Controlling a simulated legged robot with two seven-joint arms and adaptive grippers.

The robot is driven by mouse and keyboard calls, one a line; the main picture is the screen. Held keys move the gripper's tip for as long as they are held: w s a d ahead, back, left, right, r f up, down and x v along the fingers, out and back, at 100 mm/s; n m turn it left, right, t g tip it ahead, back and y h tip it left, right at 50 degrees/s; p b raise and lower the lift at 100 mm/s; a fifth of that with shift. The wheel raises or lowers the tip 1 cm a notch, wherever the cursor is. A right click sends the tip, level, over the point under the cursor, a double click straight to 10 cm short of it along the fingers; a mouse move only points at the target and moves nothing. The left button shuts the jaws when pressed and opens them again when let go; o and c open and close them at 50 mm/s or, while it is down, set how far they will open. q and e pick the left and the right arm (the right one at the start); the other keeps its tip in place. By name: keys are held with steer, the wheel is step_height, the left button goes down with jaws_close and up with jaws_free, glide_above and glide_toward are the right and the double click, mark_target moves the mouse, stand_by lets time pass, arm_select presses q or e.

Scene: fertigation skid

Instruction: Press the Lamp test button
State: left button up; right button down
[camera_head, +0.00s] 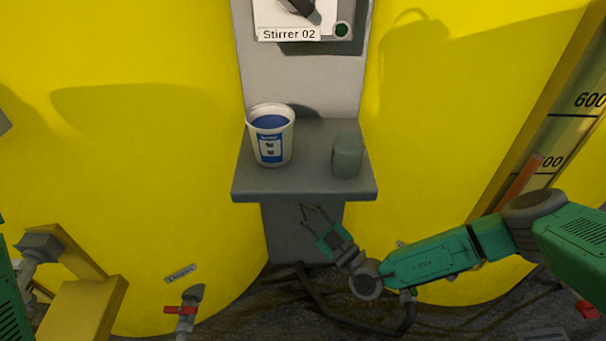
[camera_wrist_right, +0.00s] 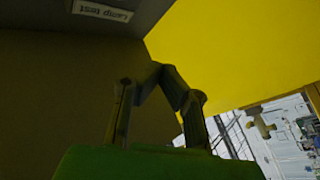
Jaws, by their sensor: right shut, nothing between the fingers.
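A white label reading "Lamp test" (camera_wrist_right: 103,10) shows upside down at the top edge of the right wrist view, on a dark grey face. The Lamp test button itself is not seen in either view. My right gripper (camera_head: 314,208) is in front of the grey column, just below the shelf's front edge. In the right wrist view its fingertips (camera_wrist_right: 157,68) meet with nothing between them, below the label in the picture. Whether they touch the column cannot be told. My left gripper is out of view.
The grey shelf (camera_head: 300,186) holds a white cup with blue contents (camera_head: 272,145) and a grey-green cylinder (camera_head: 347,156). A "Stirrer 02" panel (camera_head: 289,34) is above. Yellow tanks (camera_head: 150,170) flank the column. A red-handled drain valve (camera_head: 187,308) is lower left.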

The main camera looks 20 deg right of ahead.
steer(key=w+d+b, duration=0.2)
steer(key=w+b, duration=0.2)
steer(key=w, duration=0.4)
steer(key=shift+w+d, duration=0.1)
stand_by(1.4)
steer(key=shift+w+r+b, duration=0.1)
steer(key=shift+w+b, duration=0.15)
steer(key=shift+b, duration=0.05)
steer(key=shift+w+d+b, duration=0.15)
steer(key=shift+w+b, duration=0.2)
stand_by(0.5)
steer(key=shift+s, duration=0.1)
steer(key=shift+s+a+p, duration=0.2)
steer(key=shift+s+p, duration=0.2)
steer(key=shift+s, duration=0.25)
